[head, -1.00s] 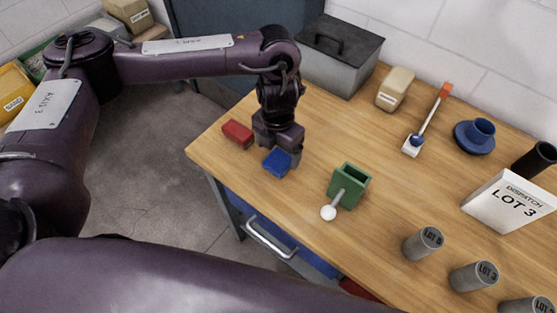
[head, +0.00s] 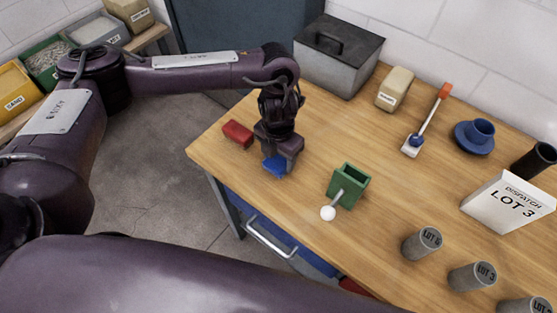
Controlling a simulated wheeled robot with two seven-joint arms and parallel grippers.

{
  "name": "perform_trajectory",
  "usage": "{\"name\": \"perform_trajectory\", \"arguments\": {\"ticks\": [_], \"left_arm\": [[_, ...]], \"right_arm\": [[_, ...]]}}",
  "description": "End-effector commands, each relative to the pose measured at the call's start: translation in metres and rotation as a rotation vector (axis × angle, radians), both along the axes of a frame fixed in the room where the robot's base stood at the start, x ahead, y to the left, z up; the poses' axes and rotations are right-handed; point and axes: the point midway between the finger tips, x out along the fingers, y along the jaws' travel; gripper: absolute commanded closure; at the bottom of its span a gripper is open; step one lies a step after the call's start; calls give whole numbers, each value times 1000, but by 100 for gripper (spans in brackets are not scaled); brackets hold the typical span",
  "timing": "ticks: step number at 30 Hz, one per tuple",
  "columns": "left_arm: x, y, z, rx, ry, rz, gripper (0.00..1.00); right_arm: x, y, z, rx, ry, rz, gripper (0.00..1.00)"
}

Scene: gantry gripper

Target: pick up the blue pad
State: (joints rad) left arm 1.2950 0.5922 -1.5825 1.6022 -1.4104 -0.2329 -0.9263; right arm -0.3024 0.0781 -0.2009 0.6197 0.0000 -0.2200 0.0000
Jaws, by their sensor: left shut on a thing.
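The blue pad (head: 274,166) is at the left part of the wooden table, below my left gripper (head: 280,160). The gripper points down and is shut on the pad, whose upper part is partly hidden by the fingers. I cannot tell whether the pad is clear of the table top. My right gripper is not in view.
A red pad (head: 237,134) lies just left of the gripper. A green holder (head: 348,185) with a white-knobbed handle stands to the right. A grey lidded box (head: 338,58) stands behind. Grey cylinders (head: 422,242) stand at the front right. The table (head: 310,215) is clear between them.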

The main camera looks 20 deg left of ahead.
Motion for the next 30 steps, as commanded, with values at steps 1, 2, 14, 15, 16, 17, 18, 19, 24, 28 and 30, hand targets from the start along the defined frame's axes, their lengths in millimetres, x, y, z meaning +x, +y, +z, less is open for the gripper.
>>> {"name": "perform_trajectory", "arguments": {"ticks": [1,2,14,15,16,17,18,19,24,28,30], "left_arm": [[0,0,0,0,0,0,64],[0,0,0,0,0,0,64],[2,0,35,-1,-7,-2,64],[2,0,45,0,-9,-2,64],[3,0,52,0,-9,-3,64],[2,0,61,1,-10,-4,64],[3,0,72,1,-12,-3,64],[3,0,81,1,-12,-4,64],[2,0,125,2,-10,-1,64],[2,0,154,1,-8,-1,64],[1,0,167,1,-7,0,64]], "right_arm": [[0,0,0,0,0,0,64],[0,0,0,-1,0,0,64],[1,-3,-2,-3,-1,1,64],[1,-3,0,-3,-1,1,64],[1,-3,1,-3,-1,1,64],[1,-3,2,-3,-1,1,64],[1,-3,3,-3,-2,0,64],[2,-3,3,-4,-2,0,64],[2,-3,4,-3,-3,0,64],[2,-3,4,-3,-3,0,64],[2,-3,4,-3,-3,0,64]]}}
